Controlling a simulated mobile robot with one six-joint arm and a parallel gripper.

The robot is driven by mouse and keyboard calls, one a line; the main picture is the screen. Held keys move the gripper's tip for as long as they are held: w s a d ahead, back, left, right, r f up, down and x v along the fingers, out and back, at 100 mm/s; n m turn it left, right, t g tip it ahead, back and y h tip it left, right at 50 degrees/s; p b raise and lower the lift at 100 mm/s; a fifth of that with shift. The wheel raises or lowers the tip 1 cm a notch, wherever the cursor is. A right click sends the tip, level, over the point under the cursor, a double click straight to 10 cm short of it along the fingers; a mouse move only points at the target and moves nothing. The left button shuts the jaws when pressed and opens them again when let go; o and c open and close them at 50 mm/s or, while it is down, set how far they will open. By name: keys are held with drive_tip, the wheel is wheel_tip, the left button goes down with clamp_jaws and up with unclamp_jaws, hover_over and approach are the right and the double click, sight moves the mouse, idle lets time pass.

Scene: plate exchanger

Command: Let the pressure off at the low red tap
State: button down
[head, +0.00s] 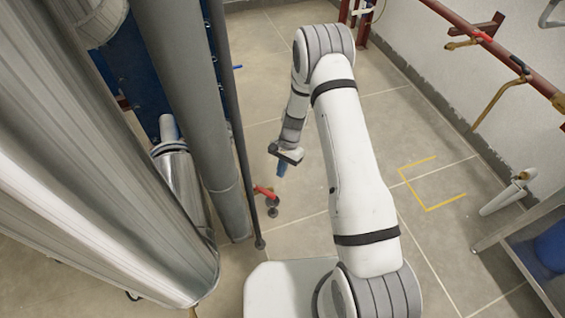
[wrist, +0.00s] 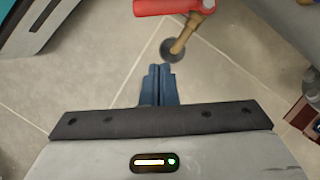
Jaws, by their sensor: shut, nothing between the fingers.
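The low red tap (head: 264,191) has a red lever handle and sits near the floor by the foot of a thin dark upright pipe. In the wrist view its red handle (wrist: 175,6) lies at the top edge, partly cut off, with a brass stem and a dark round end below it. My gripper (head: 281,170) is above and slightly right of the tap in the head view. In the wrist view its blue fingers (wrist: 159,72) are together and empty, pointing towards the tap and apart from the red handle.
Large metal pipes and a tank (head: 90,190) fill the left side. The thin dark pipe (head: 240,150) stands close beside the tap. Tiled floor with a yellow marking (head: 428,208) is open to the right. A metal bench (head: 535,240) stands at the right edge.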

sight(263, 191)
drive_tip(key=shift+s+a+f+b, duration=0.35)
drive_tip(key=shift+s+a, duration=0.15)
drive_tip(key=shift+s, duration=0.15)
drive_tip(key=shift+s+a+f+b, duration=0.25)
drive_tip(key=shift+s+a+f, duration=0.2)
drive_tip(key=shift+s, duration=0.25)
drive_tip(key=shift+s+a+f+b, duration=0.3)
drive_tip(key=shift+s+a, duration=0.2)
drive_tip(key=shift+s, duration=0.15)
